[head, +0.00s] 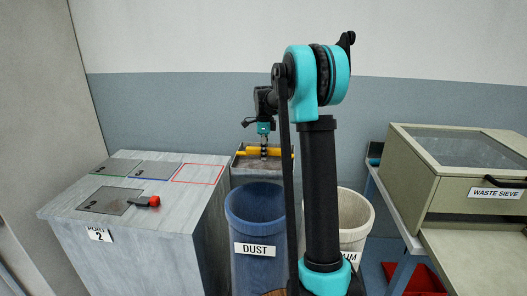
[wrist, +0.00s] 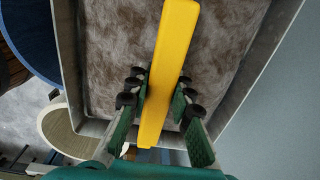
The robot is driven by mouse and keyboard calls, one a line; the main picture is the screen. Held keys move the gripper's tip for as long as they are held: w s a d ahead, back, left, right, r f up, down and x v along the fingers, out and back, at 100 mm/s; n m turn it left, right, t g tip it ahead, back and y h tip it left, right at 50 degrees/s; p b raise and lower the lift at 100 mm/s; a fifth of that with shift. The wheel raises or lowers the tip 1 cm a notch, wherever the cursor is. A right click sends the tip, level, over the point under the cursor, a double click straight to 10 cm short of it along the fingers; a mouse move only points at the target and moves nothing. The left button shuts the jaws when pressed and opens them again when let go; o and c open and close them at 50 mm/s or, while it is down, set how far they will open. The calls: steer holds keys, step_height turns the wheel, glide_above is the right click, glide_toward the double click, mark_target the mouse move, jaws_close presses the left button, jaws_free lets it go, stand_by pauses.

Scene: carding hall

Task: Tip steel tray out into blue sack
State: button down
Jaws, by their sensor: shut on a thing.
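The steel tray (head: 240,166) is behind the blue sack (head: 256,216), which stands upright and is labelled DUST. In the wrist view the tray (wrist: 70,62) is filled with grey-brown fluff (wrist: 110,45), and it looks level. A yellow bar handle (wrist: 174,50) runs across it. My gripper (wrist: 160,92) is shut on this handle, with a finger on each side. In the head view my gripper (head: 263,152) points down at the handle. The blue sack's rim (wrist: 35,48) shows at upper left in the wrist view. Whether the tray is resting or lifted is unclear.
A cream sack (head: 355,215) stands right of the blue one, partly hidden by my arm. A grey cabinet (head: 75,207) with flat plates and a red-handled tool (head: 146,201) is at left. The waste sieve (head: 450,165) is at right. A wall is close behind.

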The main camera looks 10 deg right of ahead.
steer(key=s+t, duration=0.1)
steer(key=s+a+t+h, duration=0.1)
steer(key=s+t, duration=0.3)
steer(key=shift+a+r+h, duration=0.15)
steer(key=shift+a+h, duration=0.15)
steer(key=s+a+t+h, duration=0.2)
steer(key=s+t, duration=0.4)
steer(key=shift+r, duration=0.25)
stand_by(0.6)
step_height(320, 180, up, 4)
steer(key=g+y, duration=0.1)
steer(key=g, duration=0.1)
steer(key=g+y, duration=0.1)
steer(key=g, duration=0.2)
steer(key=shift+d+f+g, duration=0.1)
steer(key=shift+g, duration=0.2)
steer(key=shift+r+g+y, duration=0.45)
steer(key=shift+r+g, duration=0.4)
steer(key=shift+g, duration=0.6)
steer(key=shift+r+g+y, duration=0.45)
steer(key=shift+r+g, duration=0.35)
steer(key=shift+g, duration=0.65)
steer(key=shift+s, duration=0.1)
